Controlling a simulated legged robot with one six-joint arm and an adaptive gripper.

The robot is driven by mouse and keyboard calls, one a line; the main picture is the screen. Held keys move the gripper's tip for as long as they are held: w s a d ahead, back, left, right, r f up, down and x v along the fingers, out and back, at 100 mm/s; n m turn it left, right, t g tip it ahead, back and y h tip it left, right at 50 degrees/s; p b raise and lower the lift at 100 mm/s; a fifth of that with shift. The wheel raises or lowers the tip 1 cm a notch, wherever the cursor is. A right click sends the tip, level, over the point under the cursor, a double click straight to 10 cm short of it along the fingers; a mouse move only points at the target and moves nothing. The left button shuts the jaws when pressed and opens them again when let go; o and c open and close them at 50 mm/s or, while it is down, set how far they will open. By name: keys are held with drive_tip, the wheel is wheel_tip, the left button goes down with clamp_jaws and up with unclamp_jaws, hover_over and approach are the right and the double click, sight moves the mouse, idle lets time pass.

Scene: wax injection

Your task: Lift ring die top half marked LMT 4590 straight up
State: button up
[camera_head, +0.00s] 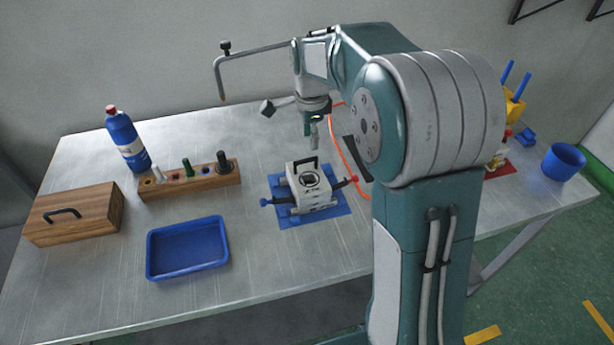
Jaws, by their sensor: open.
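The ring die (315,180) is a light grey block with a black handle on top and a dark round mark on its face. It sits on a blue mat (333,208) near the middle of the metal table. Dark rods with blue and red ends stick out at its sides. The LMT 4590 marking is too small to read, and I cannot make out the split between the halves. My gripper (311,132) is open and empty, pointing down above and slightly behind the die, apart from it. My arm hides part of the table to the right.
A blue tray (187,273), a wooden box (85,228) with a handle, a wooden tool rack (205,188) and a blue bottle (123,138) stand left. A blue bucket (563,162) stands far right. An orange hose (345,160) runs behind the die. The table's front is clear.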

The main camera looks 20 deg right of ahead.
sight(305, 159)
wheel_tip(305, 159, down, 2)
drive_tip(key=f, duration=0.1)
drive_tip(key=a+f, duration=0.1)
drive_tip(key=f, duration=0.2)
drive_tip(key=shift+s+a+f, duration=0.15)
drive_tip(key=shift+a+f, duration=0.05)
drive_tip(key=shift+a, duration=0.2)
drive_tip(key=shift+d+f, duration=0.15)
drive_tip(key=shift+f, duration=0.3)
drive_tip(key=shift+d, duration=0.2)
drive_tip(key=c, duration=0.4)
clamp_jaws()
drive_tip(key=shift+a, duration=0.15)
